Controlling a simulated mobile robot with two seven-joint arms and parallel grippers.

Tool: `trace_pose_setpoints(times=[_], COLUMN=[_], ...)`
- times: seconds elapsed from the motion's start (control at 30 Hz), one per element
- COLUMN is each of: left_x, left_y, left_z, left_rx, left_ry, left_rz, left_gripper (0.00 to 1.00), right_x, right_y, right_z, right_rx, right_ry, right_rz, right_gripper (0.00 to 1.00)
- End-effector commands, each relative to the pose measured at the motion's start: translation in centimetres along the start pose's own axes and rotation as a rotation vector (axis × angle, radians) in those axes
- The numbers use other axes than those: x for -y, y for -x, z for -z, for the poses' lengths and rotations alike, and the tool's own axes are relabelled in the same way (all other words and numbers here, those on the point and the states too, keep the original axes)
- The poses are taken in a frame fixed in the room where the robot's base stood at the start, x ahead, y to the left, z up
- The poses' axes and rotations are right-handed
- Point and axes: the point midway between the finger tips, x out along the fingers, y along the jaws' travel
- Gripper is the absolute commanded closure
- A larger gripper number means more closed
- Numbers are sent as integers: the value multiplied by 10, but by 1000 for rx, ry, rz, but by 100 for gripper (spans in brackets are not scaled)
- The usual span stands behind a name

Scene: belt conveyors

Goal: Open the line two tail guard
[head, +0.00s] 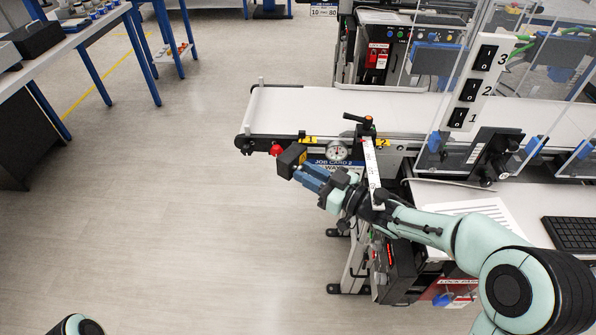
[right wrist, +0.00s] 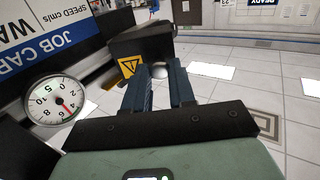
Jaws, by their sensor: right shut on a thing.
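The tail guard (head: 289,158) is a dark box hanging at the left end of the line two conveyor (head: 330,113), just below the belt. In the right wrist view the guard (right wrist: 138,44) shows a yellow warning triangle and a pale round knob (right wrist: 160,71). My right gripper (head: 306,172) reaches the guard from the lower right. In the wrist view its blue fingers (right wrist: 160,78) stand on both sides of the knob, shut on it. The guard looks tilted out from the conveyor end; its hinge is hidden. My left gripper is out of view.
A red button (head: 276,150) and a round dial (head: 337,152) sit on the conveyor's near side. A job card (head: 338,164) hangs beside my gripper. A numbered switch panel (head: 472,88) stands to the right. The floor to the left is clear up to the blue-legged tables.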

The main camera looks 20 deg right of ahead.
Motion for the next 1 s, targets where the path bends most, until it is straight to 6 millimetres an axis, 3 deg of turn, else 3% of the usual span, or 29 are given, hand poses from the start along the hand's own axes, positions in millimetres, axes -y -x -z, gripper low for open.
trace_pose_setpoints(times=[0.57,0.6,0.67,1.0], left_x=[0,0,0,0], left_y=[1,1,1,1], left_z=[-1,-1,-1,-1], left_rx=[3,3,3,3], left_ry=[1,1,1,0], left_rz=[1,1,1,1], left_gripper=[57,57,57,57], right_x=[-4,-4,-4,-4], right_y=[6,6,6,9], right_z=[0,0,0,0], right_rx=[1,1,1,0], right_ry=[0,0,0,1], right_rz=[1,1,1,0], right_gripper=[100,66,50,50])
